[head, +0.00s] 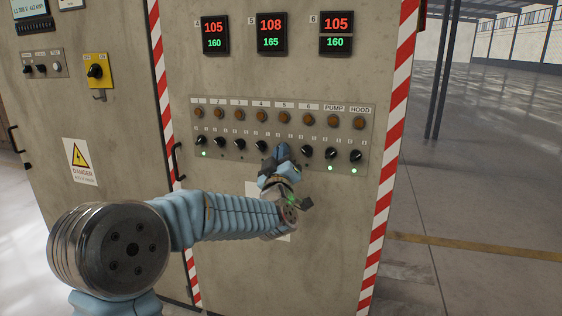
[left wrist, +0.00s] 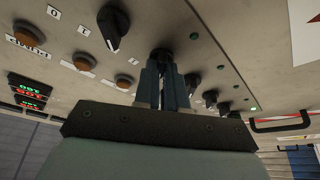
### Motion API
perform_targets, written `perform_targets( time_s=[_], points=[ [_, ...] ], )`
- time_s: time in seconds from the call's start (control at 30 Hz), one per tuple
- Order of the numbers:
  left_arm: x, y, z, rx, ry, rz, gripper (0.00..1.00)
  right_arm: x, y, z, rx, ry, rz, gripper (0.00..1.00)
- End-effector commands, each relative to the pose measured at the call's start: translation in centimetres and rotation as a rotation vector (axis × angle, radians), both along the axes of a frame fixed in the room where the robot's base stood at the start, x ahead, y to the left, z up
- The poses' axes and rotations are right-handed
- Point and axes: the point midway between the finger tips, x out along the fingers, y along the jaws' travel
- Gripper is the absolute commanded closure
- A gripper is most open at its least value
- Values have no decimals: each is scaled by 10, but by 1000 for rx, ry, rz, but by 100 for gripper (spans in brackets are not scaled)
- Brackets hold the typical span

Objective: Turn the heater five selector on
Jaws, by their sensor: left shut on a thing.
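The heater five selector (left wrist: 161,54) is a black knob in the lower row of the control panel, fifth from the left. In the head view it is hidden by my left gripper (head: 282,154). In the left wrist view my left gripper (left wrist: 163,72) is shut on this knob, one finger on each side. A small lamp (left wrist: 194,36) beside it looks grey and unlit. The knob's pointer is hidden, so I cannot tell its angle. My right gripper is not in view.
The sixth selector (head: 306,152) is close on the right and the fourth selector (head: 261,145) on the left. Amber buttons (head: 283,119) run above. Green lamps are lit under the first, pump (head: 330,169) and hood selectors. Temperature displays (head: 271,34) are higher up.

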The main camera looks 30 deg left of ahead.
Motion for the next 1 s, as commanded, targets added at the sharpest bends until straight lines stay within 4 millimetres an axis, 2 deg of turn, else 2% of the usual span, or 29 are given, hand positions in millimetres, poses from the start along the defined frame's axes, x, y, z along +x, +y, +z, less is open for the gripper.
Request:
perform_targets(
  time_s=[0.03, 0.3, 0.4, 0.8, 1.0],
  points=[
    [-1, 1, -6, 35, 5, 2, 100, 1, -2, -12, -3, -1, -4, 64],
    [-1, 3, -7, 278, 62, 4, 100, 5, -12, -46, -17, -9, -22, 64],
    [-1, 3, -7, 371, 86, 4, 100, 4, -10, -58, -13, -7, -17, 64],
    [-2, 5, -5, 741, 176, 4, 100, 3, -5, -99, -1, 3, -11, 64],
    [-1, 6, -4, 925, 222, 5, 100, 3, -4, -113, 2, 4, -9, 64]
  ],
)
